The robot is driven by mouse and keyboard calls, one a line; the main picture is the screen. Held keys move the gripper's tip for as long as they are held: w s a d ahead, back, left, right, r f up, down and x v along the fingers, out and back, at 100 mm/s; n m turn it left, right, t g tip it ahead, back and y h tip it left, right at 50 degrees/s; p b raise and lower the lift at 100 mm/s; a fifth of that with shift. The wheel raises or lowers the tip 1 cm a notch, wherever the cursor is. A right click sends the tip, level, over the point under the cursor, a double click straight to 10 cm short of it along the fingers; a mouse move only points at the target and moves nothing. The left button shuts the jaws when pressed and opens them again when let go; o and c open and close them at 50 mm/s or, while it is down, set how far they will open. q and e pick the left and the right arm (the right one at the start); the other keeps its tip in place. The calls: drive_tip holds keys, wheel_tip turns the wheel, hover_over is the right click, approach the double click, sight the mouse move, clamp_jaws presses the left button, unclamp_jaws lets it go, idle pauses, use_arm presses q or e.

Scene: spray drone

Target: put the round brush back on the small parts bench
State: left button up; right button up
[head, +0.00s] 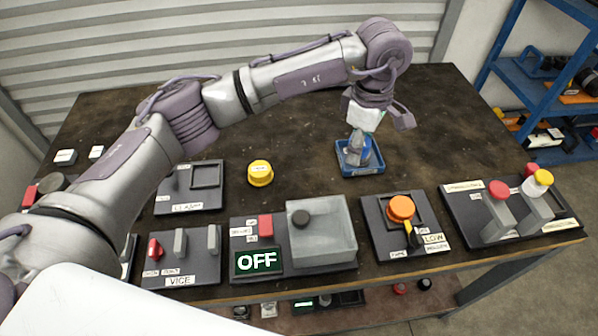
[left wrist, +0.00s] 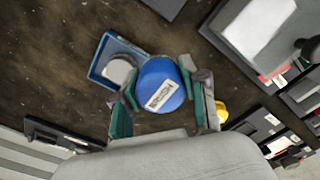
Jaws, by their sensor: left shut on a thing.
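A round blue piece with a white label, which I take to be the round brush (left wrist: 158,76), is between the fingers of my left gripper (head: 361,148) in the left wrist view. My left gripper is shut on it. In the head view only a little blue shows between the fingers. The gripper points down over a small blue tray (head: 349,168), which stands on the dark bench top (head: 300,110). The left wrist view shows a grey-white round piece (left wrist: 121,70) in the tray, beside the brush. Whether the brush touches the tray is hidden. My right gripper is out of view.
A yellow round knob (head: 260,172) is left of the tray. Along the front edge are a vice panel (head: 180,272), a box with an OFF sign (head: 258,262), an orange knob (head: 401,207) and a panel with levers (head: 510,215). Bare bench lies behind the tray.

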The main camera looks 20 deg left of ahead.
sight(309, 179)
use_arm(q)
drive_tip(key=a+f, duration=0.1)
drive_tip(key=a, duration=0.1)
drive_tip(key=a+f, duration=0.1)
drive_tip(key=a, duration=0.1)
drive_tip(key=shift+s+a+f+p, duration=0.15)
drive_tip(key=shift+f+p, duration=0.05)
drive_tip(key=shift+p, duration=0.15)
drive_tip(key=a+f, duration=0.2)
drive_tip(key=a, duration=0.2)
drive_tip(key=shift+s+a+f+p, duration=0.15)
drive_tip(key=shift+a+f+p, duration=0.2)
drive_tip(key=shift+f+p, duration=0.05)
drive_tip(key=shift+a+f, duration=0.4)
drive_tip(key=shift+f, duration=0.3)
wheel_tip(309, 179, down, 2)
drive_tip(key=shift+f+p, duration=0.25)
drive_tip(key=shift+p, duration=0.1)
drive_tip(key=shift+f, duration=0.35)
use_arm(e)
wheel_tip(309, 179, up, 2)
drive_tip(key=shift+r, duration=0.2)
use_arm(q)
drive_tip(key=shift+f, duration=0.1)
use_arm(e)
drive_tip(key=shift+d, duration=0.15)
